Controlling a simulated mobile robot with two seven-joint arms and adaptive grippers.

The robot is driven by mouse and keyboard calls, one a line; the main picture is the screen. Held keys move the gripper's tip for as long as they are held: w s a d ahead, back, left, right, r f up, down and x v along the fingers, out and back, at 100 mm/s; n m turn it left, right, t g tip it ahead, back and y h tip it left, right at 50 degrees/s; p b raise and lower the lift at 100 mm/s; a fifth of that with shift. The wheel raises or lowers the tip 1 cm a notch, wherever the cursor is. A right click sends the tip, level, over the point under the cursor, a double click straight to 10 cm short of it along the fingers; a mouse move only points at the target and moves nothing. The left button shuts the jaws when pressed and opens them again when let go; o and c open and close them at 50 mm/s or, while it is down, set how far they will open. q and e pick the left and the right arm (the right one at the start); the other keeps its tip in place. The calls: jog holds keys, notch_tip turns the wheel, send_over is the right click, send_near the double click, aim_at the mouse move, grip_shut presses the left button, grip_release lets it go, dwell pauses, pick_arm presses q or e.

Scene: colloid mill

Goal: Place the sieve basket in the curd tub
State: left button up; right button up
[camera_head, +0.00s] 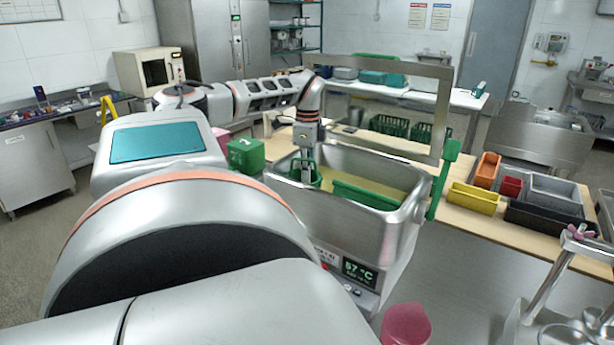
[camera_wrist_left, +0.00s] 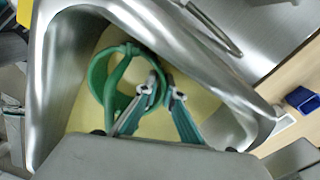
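The steel curd tub (camera_head: 385,237) stands at the centre of the head view with pale yellow liquid in it; its steel wall (camera_wrist_left: 55,75) also frames the left wrist view. The green sieve basket (camera_head: 317,180) is inside the tub, near its left end. In the left wrist view the basket (camera_wrist_left: 97,85) shows as a round ring with a thin arched handle. My left gripper (camera_head: 305,168) reaches down into the tub at the basket. In the left wrist view its fingertips (camera_wrist_left: 163,92) sit close together on both sides of the basket's right rim. My right gripper is not visible.
A long green piece (camera_head: 365,195) lies along the tub's near inner side. A green box (camera_head: 246,155) stands left of the tub. Green baskets (camera_head: 390,125) are behind it; yellow (camera_head: 473,198) and orange (camera_head: 487,170) bins are right. A pink container (camera_head: 405,325) is in front.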

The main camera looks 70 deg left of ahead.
pick_arm(q)
jog(key=shift+o, duration=0.6)
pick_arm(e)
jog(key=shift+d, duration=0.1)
pick_arm(q)
jog(key=shift+r, duration=0.2)
jog(key=shift+r, duration=0.35)
notch_tip(320, 180, up, 11)
jog(key=p, duration=0.2)
jog(key=shift+w+a, duration=0.15)
jog(key=shift+a, duration=0.05)
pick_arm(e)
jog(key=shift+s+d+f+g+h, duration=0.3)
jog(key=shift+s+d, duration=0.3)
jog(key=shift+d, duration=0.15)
pick_arm(q)
jog(key=shift+r, duration=0.1)
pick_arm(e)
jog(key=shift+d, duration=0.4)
